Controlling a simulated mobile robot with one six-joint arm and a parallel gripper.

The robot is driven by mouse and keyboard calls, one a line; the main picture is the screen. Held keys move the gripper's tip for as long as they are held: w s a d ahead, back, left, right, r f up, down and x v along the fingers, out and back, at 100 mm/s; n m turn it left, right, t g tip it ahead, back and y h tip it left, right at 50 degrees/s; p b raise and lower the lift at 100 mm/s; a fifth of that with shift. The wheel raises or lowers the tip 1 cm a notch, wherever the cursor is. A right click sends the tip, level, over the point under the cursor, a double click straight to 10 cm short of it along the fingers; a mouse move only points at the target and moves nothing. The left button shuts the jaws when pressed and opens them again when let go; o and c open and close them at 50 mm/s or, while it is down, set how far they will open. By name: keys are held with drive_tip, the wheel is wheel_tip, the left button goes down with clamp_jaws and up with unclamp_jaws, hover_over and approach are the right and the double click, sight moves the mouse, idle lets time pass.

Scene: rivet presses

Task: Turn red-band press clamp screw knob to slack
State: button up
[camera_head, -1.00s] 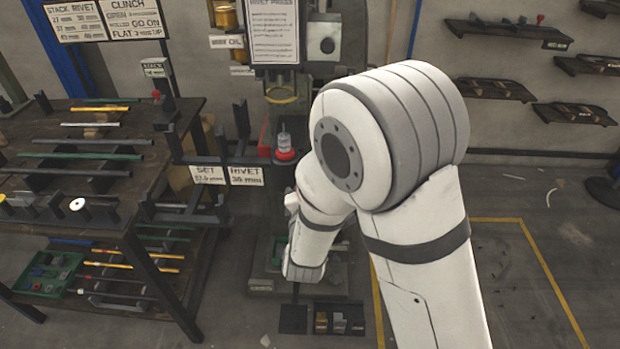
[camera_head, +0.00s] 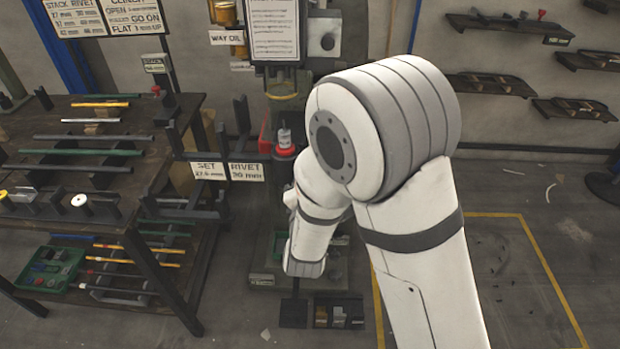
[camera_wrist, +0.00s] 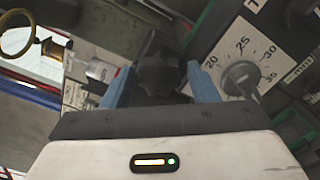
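In the wrist view a dark lobed knob (camera_wrist: 158,76) sits between the two blue fingers of my gripper (camera_wrist: 160,88). The fingers are apart, one on each side of the knob, with what looks like a narrow gap to it; contact is hard to tell. The press (camera_head: 283,85) stands behind my arm in the head view, with a red ring (camera_head: 286,152) around a pale cylinder at its front. My arm hides the gripper and the knob in the head view. No red band shows on the knob itself.
A dial plate (camera_wrist: 245,50) with numbers and a grey pointer knob (camera_wrist: 240,78) lies close right of the fingers. A brass-coloured ring (camera_wrist: 17,38) is at upper left. A workbench (camera_head: 150,160) with rods stands left of the press.

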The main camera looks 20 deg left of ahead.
drive_tip(key=shift+o, duration=0.3)
drive_tip(key=p+v, duration=0.4)
drive_tip(key=v, duration=0.3)
drive_tip(key=shift+s, duration=0.35)
drive_tip(key=shift+d, duration=0.1)
